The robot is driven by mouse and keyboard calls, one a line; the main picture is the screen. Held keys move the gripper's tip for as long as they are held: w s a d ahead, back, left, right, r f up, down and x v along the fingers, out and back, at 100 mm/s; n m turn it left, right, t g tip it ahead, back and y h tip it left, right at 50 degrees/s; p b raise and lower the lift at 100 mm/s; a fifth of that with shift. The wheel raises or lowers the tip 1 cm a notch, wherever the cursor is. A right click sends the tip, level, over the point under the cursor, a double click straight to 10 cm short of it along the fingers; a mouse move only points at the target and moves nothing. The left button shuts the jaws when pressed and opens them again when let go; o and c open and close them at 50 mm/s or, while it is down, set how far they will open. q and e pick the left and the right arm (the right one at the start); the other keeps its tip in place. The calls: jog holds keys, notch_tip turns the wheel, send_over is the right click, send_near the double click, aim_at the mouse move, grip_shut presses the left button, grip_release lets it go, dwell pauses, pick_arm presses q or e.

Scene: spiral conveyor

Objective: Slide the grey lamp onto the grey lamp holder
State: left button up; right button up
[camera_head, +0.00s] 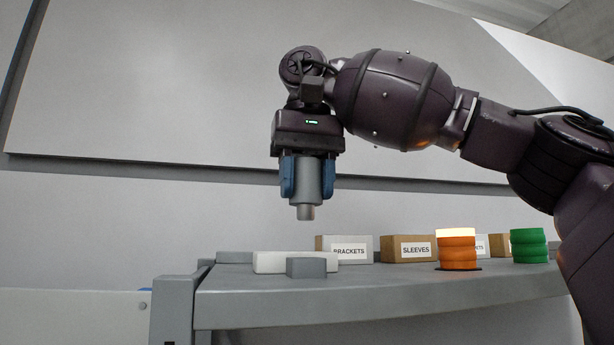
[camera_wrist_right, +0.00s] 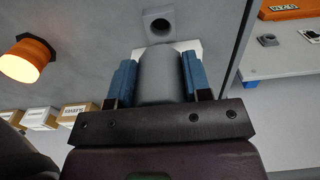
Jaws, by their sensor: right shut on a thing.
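My right gripper (camera_head: 307,178) points down, its blue fingers shut on the grey lamp (camera_head: 306,196), a grey cylinder with a narrower lower end. The lamp hangs upright, clear above the table. It also shows between the fingers in the right wrist view (camera_wrist_right: 160,76). The grey lamp holder (camera_head: 306,267) is a small grey block on the table, below the lamp, by a white block (camera_head: 270,261). In the right wrist view the holder (camera_wrist_right: 150,13) shows a round socket, beyond the lamp's end. My left gripper is not in view.
Boxes labelled BRACKETS (camera_head: 344,249) and SLEEVES (camera_head: 408,249) stand at the back of the grey table (camera_head: 400,296). An orange lamp (camera_head: 457,254) with a lit top and a green stack (camera_head: 528,246) stand to the right.

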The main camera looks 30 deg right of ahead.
aim_at(306, 205)
jog(key=shift+f+b, duration=0.35)
jog(key=shift+f, duration=0.5)
jog(key=shift+f+b, duration=0.5)
jog(key=shift+f, duration=0.35)
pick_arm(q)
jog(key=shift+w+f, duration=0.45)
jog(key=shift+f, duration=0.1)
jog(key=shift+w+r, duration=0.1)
pick_arm(e)
jog(key=shift+f, duration=0.1)
jog(key=shift+f, duration=1.6)
dwell(0.4)
jog(key=o, duration=0.9)
